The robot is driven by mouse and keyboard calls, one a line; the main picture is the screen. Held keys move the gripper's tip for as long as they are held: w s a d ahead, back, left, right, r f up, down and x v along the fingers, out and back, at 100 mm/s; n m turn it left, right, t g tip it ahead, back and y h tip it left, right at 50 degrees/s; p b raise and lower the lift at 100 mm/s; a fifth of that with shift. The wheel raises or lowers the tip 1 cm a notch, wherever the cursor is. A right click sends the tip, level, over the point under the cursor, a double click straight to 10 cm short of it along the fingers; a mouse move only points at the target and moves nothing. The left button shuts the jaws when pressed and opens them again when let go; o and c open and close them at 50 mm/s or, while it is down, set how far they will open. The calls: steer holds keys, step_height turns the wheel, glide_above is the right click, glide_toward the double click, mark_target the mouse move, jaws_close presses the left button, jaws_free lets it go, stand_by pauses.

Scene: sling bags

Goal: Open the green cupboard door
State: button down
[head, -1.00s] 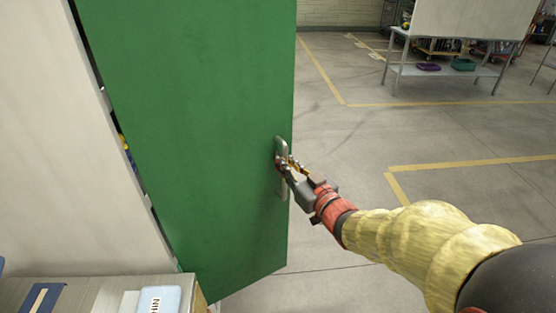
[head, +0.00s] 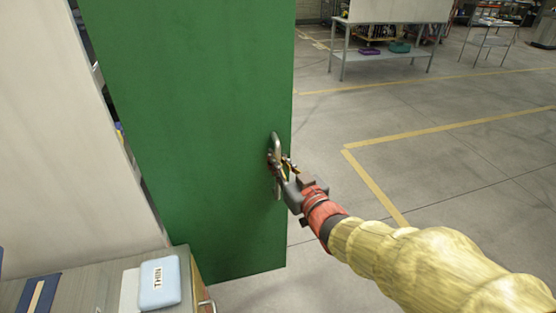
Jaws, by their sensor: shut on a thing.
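The green cupboard door (head: 190,140) stands upright at the left of the head view and is swung partly open, with a narrow dark gap along its left edge. Its metal handle (head: 275,150) sits near the right edge of the door. My gripper (head: 281,168) reaches in from the lower right and is shut on the handle. The gripper's fingers partly cover the handle. The inside of the cupboard is almost wholly hidden; only a little colour shows in the gap.
A pale panel (head: 50,130) stands left of the door. Below it, a cabinet top (head: 85,290) holds a light blue box (head: 160,283), close to the door's lower edge. The floor (head: 420,170) to the right is clear, with yellow lines. A metal table (head: 385,55) stands farther back.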

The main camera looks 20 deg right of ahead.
steer(key=shift+s, duration=0.1)
steer(key=shift+r, duration=0.1)
steer(key=c, duration=2.2)
jaws_free()
steer(key=shift+d, duration=0.1)
steer(key=shift+s, duration=0.15)
steer(key=s, duration=1.1)
steer(key=shift+s+d, duration=0.35)
steer(key=shift+d, duration=0.1)
